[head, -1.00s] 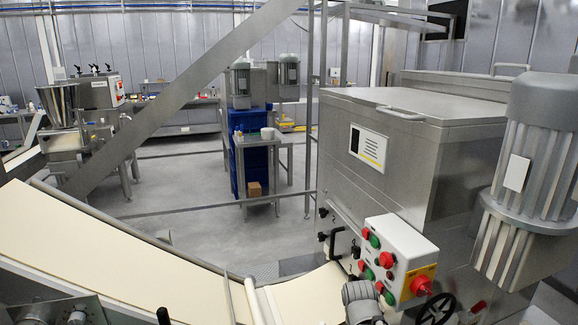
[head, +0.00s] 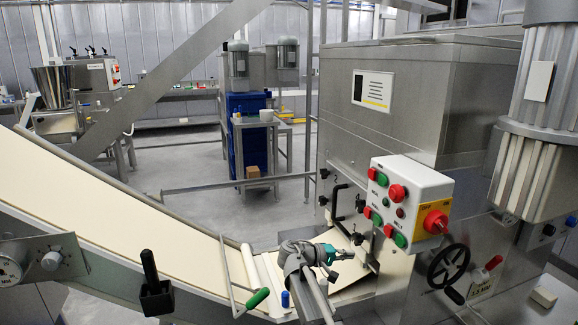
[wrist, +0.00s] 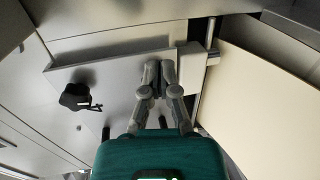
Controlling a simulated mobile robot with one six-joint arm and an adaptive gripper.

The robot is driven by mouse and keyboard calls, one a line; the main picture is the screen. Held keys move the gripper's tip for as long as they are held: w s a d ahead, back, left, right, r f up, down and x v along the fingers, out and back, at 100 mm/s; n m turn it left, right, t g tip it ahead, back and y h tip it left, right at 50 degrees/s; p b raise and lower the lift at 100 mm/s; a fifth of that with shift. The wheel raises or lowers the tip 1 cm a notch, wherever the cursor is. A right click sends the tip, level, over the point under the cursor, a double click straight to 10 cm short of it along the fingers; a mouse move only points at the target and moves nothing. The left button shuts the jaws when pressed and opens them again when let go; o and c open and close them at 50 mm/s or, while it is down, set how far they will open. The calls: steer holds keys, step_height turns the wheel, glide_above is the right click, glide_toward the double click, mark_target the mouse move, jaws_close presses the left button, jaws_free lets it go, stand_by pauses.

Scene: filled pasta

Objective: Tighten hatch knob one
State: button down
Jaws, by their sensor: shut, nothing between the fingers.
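The steel hatch (head: 341,190) is on the front of the large machine, with a black bar handle (head: 335,207) and several small black knobs at its edges. One upper knob (head: 324,173) and one on the right (head: 357,239) show clearly; I cannot tell which is knob one. My gripper (head: 350,255) is low in front of the hatch, over the cream belt. In the wrist view its grey fingers (wrist: 160,70) are together and empty. A black knob (wrist: 77,97) is left of the fingers, apart from them.
A control box (head: 408,195) with red and green buttons juts out right of the hatch. A black handwheel (head: 448,268) is below it. The cream dough belt (head: 120,215) slopes down from the left.

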mark_target(357, 239)
steer(key=w+a+h+b, duration=0.1)
steer(key=w+a+r+t+h, duration=0.1)
steer(key=a, duration=0.1)
steer(key=shift+w+n+t+b, duration=0.3)
steer(key=shift+w+b, duration=0.05)
steer(key=shift+d, duration=0.1)
steer(key=shift+x, duration=3.4)
steer(key=shift+w+f, duration=0.1)
steer(key=shift+w, duration=0.2)
steer(key=shift+s+f+b, duration=0.15)
steer(key=shift+f+b, duration=0.7)
steer(key=shift+b, duration=0.15)
steer(key=shift+f+b, duration=0.4)
steer(key=shift+b, duration=0.05)
